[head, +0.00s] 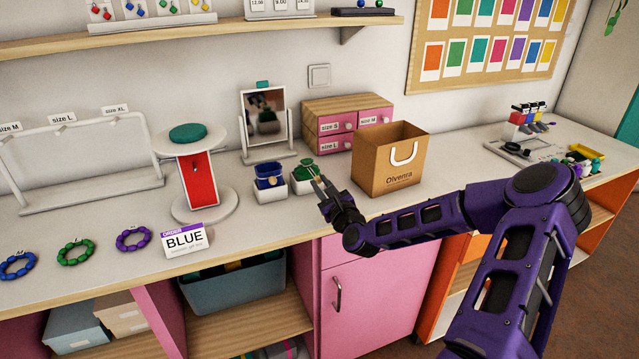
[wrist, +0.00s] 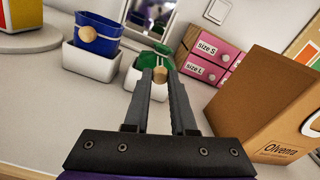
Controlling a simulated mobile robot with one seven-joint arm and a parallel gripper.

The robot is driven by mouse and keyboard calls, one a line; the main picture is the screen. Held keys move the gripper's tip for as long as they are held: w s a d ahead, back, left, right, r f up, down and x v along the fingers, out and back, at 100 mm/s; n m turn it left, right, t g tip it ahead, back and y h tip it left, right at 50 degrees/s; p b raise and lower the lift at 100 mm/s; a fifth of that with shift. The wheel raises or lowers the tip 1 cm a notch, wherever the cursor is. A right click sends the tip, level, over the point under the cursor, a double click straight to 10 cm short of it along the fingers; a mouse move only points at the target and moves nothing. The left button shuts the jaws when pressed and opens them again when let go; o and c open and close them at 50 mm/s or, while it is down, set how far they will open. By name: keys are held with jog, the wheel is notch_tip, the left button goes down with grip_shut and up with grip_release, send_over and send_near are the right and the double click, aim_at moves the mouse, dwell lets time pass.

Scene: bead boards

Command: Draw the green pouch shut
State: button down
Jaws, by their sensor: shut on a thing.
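The green pouch (head: 305,168) sits in a small white holder (head: 303,186) on the counter. It also shows in the wrist view (wrist: 157,57), partly hidden behind my fingers. My gripper (head: 317,173) reaches it from the front right. In the wrist view my fingertips (wrist: 160,74) are shut on the tan bead at the front of the green pouch. Whether the pouch's mouth is open or drawn in cannot be told clearly. A blue pouch (head: 268,175) with a tan bead stands in its own white holder (head: 270,192) just to the left.
A mirror (head: 265,120) and pink size drawers (head: 345,125) are behind. A round stand (head: 190,170), a BLUE order card (head: 185,240) and bracelets (head: 75,252) are to the left.

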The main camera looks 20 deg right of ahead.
jog(key=c, duration=0.7)
grip_release()
jog(key=shift+s, duration=0.1)
jog(key=s, duration=1.7)
jog(key=shift+s, duration=0.1)
